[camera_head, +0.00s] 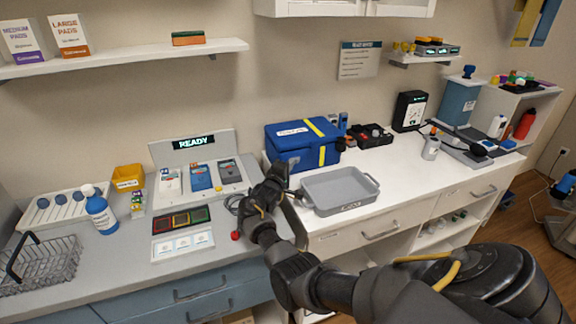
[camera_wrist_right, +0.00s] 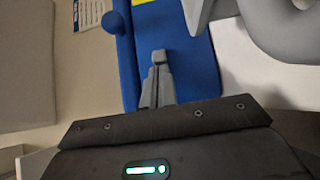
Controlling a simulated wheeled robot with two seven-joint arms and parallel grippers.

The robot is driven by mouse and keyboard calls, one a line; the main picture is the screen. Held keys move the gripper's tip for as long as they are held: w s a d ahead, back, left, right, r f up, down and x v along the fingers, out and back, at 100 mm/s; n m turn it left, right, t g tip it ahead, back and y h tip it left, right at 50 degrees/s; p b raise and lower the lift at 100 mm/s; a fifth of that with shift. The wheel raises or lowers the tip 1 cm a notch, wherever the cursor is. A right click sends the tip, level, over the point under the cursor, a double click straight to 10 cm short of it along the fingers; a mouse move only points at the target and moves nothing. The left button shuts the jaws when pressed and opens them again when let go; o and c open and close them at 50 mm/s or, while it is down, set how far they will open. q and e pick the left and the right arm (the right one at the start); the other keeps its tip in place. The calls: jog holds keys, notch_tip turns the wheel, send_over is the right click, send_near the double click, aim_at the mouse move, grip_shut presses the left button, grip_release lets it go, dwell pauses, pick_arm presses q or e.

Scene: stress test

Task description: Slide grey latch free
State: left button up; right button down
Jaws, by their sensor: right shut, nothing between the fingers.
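My right gripper (camera_head: 278,168) is in front of the blue case (camera_head: 293,146), low at its near left side. In the right wrist view the shut grey fingers (camera_wrist_right: 158,60) point at the blue case (camera_wrist_right: 183,42) and hold nothing. I cannot tell whether the fingertips touch the case. The case has a yellow strap and a white label. I cannot make out a grey latch for certain in either view; my gripper and wrist cover part of the case's near side. My left gripper is not in view.
A grey tray (camera_head: 341,202) lies right of my gripper, close to it. Left are a panel reading READY (camera_head: 192,143), a blue bottle (camera_head: 99,213) and a wire basket (camera_head: 40,272). A red button (camera_head: 235,235) is near the counter's front edge. A shelf (camera_head: 130,59) hangs above.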

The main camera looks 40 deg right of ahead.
jog(key=shift+a, duration=0.2)
jog(key=v, duration=0.3)
jog(key=w+v, duration=0.1)
jog(key=v, duration=0.3)
jog(key=w+a+v, duration=0.1)
jog(key=v, duration=0.3)
jog(key=shift+a, duration=0.3)
jog(key=shift+s+a, duration=0.1)
jog(key=shift+a, duration=0.4)
jog(key=shift+r, duration=0.1)
